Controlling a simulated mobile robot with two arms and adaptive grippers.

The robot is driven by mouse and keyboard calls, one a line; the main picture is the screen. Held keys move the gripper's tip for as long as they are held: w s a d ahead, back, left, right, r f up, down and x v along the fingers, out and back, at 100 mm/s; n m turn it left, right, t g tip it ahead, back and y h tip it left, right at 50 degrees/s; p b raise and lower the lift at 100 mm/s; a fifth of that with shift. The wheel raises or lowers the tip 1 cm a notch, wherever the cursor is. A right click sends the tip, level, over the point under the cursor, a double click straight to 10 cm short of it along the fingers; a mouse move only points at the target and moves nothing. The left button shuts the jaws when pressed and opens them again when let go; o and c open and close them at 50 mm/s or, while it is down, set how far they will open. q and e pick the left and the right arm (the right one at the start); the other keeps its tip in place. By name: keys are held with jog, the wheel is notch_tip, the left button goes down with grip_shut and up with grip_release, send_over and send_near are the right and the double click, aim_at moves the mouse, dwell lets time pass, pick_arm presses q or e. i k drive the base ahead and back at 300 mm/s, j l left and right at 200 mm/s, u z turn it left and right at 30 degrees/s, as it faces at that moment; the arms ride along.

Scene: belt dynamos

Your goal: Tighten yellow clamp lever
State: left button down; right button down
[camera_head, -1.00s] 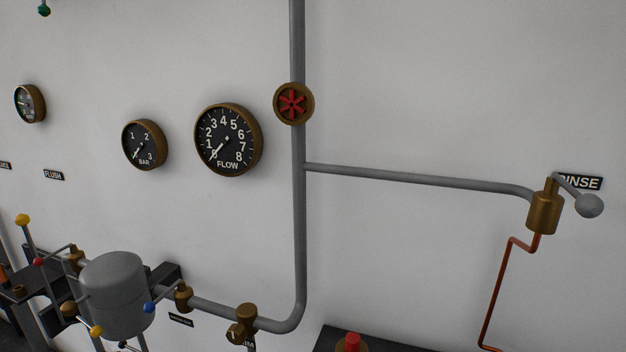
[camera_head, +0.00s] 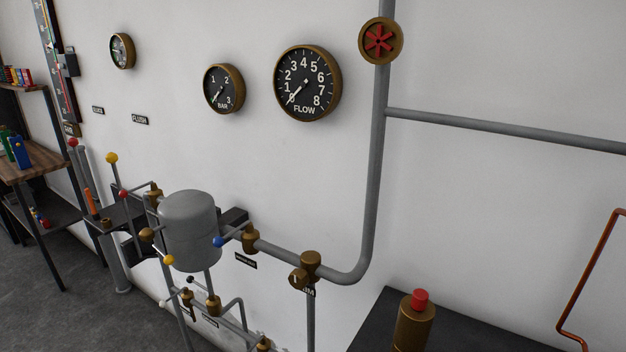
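Two yellow knobs show near the grey tank (camera_head: 188,225) on the wall. One upper yellow ball (camera_head: 111,157) tops a thin lever left of the tank. A lower yellow knob (camera_head: 168,259) sits on a short lever at the tank's front left. I cannot tell which of them belongs to the clamp. A red-knobbed lever (camera_head: 124,194) and a blue-knobbed lever (camera_head: 219,241) stand close by. Neither of my grippers is in view.
A grey pipe (camera_head: 372,180) runs from the tank along the wall and up past the flow gauge (camera_head: 307,83). A dark table with a brass, red-topped cylinder (camera_head: 414,322) is at lower right. A wooden shelf (camera_head: 40,160) stands at left. Grey floor (camera_head: 70,310) is clear at lower left.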

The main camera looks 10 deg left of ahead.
aim_at(168, 260)
jog(key=u, duration=1.25)
